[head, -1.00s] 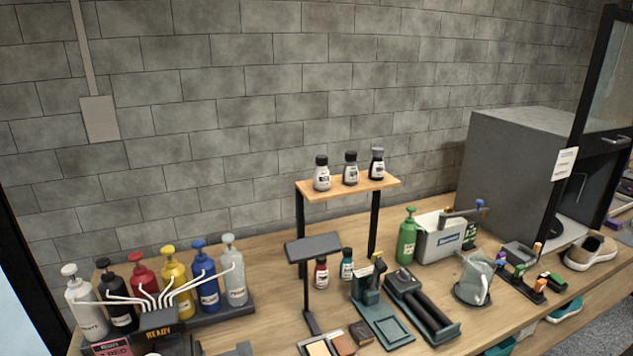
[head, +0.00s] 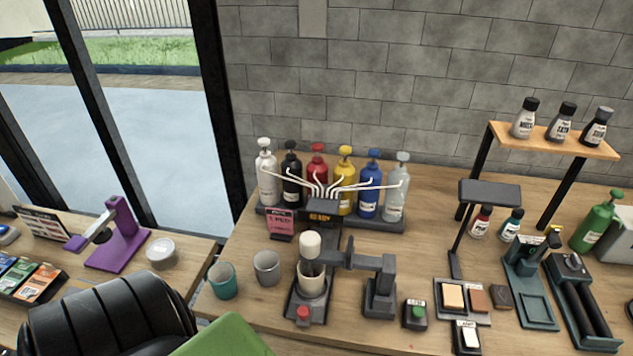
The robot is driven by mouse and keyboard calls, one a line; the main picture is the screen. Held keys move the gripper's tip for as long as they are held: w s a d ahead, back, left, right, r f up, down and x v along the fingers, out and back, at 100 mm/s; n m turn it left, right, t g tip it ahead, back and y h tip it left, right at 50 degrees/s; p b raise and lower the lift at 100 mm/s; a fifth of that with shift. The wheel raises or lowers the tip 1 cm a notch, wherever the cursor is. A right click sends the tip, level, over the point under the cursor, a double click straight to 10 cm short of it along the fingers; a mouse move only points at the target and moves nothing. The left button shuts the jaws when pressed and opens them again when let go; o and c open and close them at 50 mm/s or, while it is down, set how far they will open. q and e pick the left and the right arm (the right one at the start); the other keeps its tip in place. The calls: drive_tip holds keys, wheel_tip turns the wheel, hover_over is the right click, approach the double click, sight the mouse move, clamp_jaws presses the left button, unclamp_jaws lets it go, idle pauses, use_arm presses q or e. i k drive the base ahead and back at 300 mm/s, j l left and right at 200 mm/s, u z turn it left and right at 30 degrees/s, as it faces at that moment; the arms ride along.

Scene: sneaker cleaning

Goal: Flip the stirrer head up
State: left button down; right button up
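The stirrer (head: 381,285) is a dark grey stand in the lower middle of the head view. Its arm reaches left, level, to the stirrer head (head: 312,268), which is down over a light cup (head: 312,284). A white rounded knob (head: 310,243) shows directly above the head. The cup sits on a dark base with a red button (head: 303,313). The stirrer's tip inside the cup is hidden. Neither of my grippers is in view.
Several coloured pump bottles (head: 344,183) stand behind on a dark rack. A teal cup (head: 222,280) and a grey cup (head: 267,267) stand left of the stirrer. A small device with a green button (head: 415,313) is to its right. A black chair (head: 112,318) is at lower left.

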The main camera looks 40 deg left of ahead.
sight(311, 251)
drive_tip(key=u, duration=1.2)
